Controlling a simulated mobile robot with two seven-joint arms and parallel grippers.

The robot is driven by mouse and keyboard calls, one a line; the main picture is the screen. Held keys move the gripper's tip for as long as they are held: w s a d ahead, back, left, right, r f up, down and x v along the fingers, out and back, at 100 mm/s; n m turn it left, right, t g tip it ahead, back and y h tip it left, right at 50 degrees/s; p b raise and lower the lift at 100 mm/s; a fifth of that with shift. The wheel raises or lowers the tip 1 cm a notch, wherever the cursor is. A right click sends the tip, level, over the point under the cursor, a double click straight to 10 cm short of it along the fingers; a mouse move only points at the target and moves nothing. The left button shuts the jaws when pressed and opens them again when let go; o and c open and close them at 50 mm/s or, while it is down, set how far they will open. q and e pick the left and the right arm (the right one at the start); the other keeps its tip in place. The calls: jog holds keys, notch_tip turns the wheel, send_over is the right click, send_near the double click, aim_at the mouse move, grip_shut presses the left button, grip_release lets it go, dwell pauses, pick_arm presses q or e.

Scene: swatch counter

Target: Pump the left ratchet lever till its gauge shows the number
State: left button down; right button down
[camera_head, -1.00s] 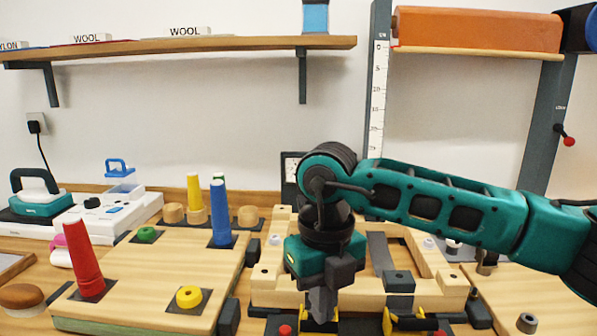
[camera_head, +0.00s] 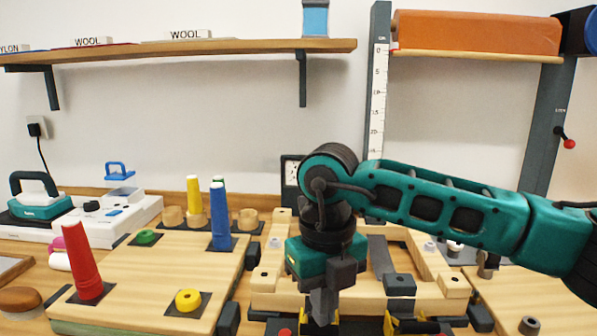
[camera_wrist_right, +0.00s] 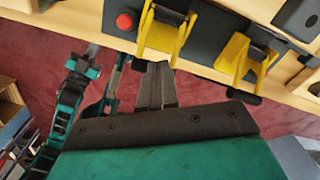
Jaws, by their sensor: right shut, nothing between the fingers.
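Two yellow ratchet levers on a dark base show in the right wrist view, the left lever (camera_wrist_right: 163,38) and the right lever (camera_wrist_right: 243,62). The right lever also shows at the bottom of the head view (camera_head: 388,323); the left one is mostly hidden there behind my right gripper (camera_head: 321,312). That gripper is shut and empty, pointing down. In its wrist view the fingertips (camera_wrist_right: 155,70) are close to the front end of the left lever; I cannot tell whether they touch. A red knob (camera_wrist_right: 124,21) is left of that lever. No gauge number is readable. My left arm seems to show at the wrist view's left, gripper unclear.
A wooden peg board with a red cone (camera_head: 83,262), a blue cone (camera_head: 220,217) and a yellow ring (camera_head: 188,298) is to the left. A wooden frame (camera_head: 270,280) with blocks stands behind the gripper. A clothes iron (camera_head: 38,196) is at far left.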

jog(key=shift+f, duration=0.1)
dwell(0.3)
jog(key=shift+s+f+b, duration=0.2)
jog(key=shift+f+b, duration=0.45)
jog(key=shift+f, duration=0.05)
jog(key=shift+s+f+b, duration=0.15)
jog(key=shift+f+b, duration=0.5)
jog(key=shift+w+r+p, duration=0.2)
jog(key=shift+r+p, duration=0.35)
jog(key=shift+r, duration=0.2)
jog(key=shift+w+r+p, duration=0.15)
jog(key=shift+r+p, duration=0.35)
jog(key=shift+r, duration=0.2)
